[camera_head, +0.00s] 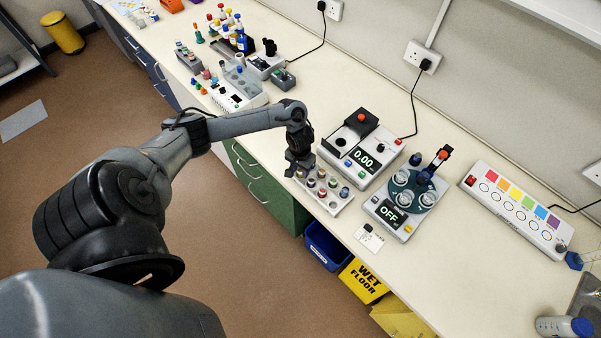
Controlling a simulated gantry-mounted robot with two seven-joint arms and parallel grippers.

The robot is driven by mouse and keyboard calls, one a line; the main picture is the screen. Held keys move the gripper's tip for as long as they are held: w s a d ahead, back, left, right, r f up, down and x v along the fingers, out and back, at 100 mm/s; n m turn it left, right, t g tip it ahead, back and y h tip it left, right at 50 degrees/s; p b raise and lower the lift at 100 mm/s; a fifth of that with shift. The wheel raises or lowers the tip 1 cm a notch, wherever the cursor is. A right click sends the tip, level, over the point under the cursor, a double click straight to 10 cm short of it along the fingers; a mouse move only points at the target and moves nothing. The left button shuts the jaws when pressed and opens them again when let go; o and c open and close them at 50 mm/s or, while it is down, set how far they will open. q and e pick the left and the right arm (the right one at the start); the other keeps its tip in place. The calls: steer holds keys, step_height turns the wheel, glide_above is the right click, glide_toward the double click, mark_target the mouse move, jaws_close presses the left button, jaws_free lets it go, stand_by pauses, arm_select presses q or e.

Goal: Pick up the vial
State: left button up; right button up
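Several small vials with coloured caps (322,183) stand in a pale vial rack (338,205) near the front edge of the bench. Which of them is the task's vial I cannot tell. My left gripper (292,172) points down at the rack's left end, close to the nearest vials. Its fingers are small and dark, so I cannot tell whether they are open or shut, or whether they touch or hold a vial. The gripper may hide part of the rack's left end. My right gripper is not in view.
Behind the rack is a balance reading 0.00 (364,157). To its right is a device reading OFF (392,214) with a round carousel. A long coloured-panel box (515,208) lies farther right. More instruments and bottles crowd the left bench. The bench's right front (470,280) is clear.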

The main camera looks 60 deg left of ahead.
arm_select(q)
jaws_close()
steer(key=shift+r, duration=0.1)
